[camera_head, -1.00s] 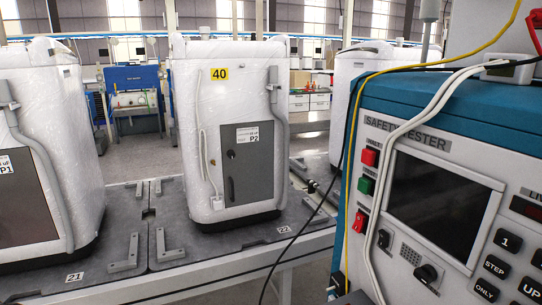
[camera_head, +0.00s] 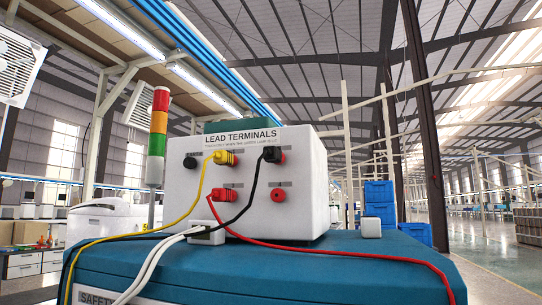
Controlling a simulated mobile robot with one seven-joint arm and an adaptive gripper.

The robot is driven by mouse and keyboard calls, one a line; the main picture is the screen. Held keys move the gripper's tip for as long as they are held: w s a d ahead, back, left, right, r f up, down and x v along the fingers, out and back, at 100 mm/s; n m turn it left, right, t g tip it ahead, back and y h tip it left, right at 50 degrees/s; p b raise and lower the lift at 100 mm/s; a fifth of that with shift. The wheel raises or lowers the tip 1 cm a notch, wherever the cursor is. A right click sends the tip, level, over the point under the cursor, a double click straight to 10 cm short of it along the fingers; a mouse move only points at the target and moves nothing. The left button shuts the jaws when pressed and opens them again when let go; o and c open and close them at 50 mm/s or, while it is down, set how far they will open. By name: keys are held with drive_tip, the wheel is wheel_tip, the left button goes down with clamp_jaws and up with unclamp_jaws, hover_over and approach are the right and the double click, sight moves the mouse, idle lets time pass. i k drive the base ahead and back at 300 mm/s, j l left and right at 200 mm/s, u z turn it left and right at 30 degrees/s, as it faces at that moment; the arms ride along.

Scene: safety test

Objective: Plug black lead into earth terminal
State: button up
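The white terminal box (camera_head: 310,205), labelled LEAD TERMINALS, stands on top of the blue tester (camera_head: 330,275). The black lead (camera_head: 252,192) ends in a black plug (camera_head: 270,154) at the upper right red terminal. The yellow lead (camera_head: 197,200) goes to the upper middle terminal and the red lead (camera_head: 300,247) to the lower left one. A black socket (camera_head: 190,162) at the upper left and a red socket (camera_head: 278,195) at the lower right have no lead in them. The small labels are too small to read, so I cannot tell which terminal is earth. My gripper is not in view.
A red, amber and green lamp tower (camera_head: 158,137) stands left of the box. White cables run from a white connector (camera_head: 207,233) across the tester's top, under the coloured leads. Blue crates (camera_head: 380,205) stand behind at the right.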

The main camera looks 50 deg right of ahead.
sight(273, 154)
drive_tip(key=k, duration=0.65)
drive_tip(key=z, duration=1.6)
drive_tip(key=k+j, duration=0.1)
drive_tip(key=j, duration=0.4)
drive_tip(key=k, duration=0.05)
